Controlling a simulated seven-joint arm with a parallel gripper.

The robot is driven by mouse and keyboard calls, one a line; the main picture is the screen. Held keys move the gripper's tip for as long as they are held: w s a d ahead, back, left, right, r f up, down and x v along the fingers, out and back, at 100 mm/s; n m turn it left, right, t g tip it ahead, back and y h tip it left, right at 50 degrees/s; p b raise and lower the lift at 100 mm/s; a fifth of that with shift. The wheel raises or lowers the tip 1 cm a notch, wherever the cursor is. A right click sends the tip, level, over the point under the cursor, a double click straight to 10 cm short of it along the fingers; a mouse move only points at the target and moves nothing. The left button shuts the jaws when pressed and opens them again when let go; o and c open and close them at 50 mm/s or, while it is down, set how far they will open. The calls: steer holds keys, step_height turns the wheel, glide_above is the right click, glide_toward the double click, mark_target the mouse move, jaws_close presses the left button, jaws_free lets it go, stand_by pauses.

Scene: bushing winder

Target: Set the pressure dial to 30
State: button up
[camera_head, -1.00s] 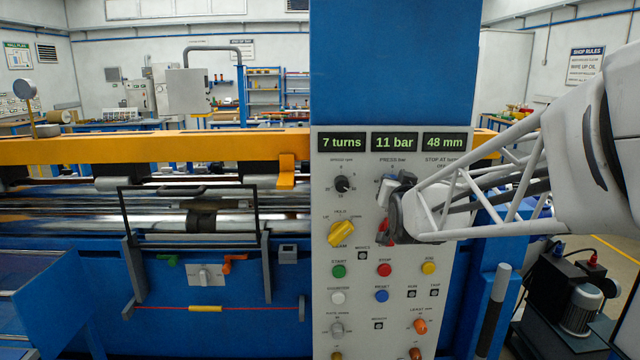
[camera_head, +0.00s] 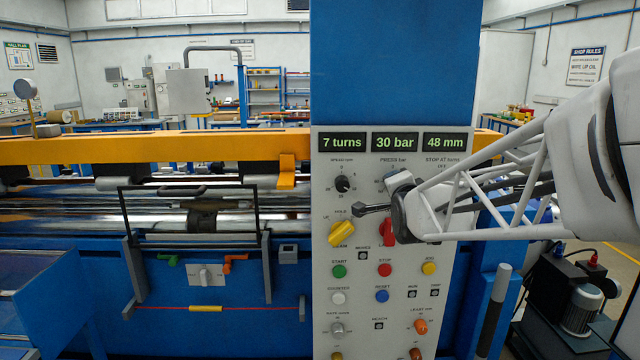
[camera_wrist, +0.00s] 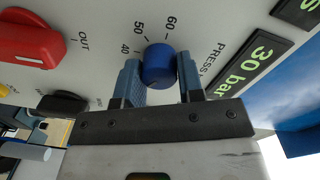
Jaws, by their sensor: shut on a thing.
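The blue pressure dial (camera_wrist: 159,66) sits on the grey panel, with scale marks 40, 50 and 60 visible around it in the wrist view. My gripper (camera_wrist: 160,80) is shut on the dial, one finger on each side of it. In the head view my gripper (camera_head: 392,200) covers most of the dial. The pressure display (camera_head: 395,142) reads 30 bar, and it also shows in the wrist view (camera_wrist: 250,70). The dial's pointer mark cannot be made out.
A red knob (camera_wrist: 30,40) lies close beside the dial. The black speed knob (camera_head: 342,184) and the yellow beam knob (camera_head: 341,234) are to the left on the panel (camera_head: 320,285). Several push buttons sit below, including a red one (camera_head: 385,270).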

steer(key=shift+m, duration=1.2)
steer(key=o, duration=0.9)
steer(key=shift+s, duration=0.15)
steer(key=shift+s+r, duration=0.1)
steer(key=shift+s, duration=3.65)
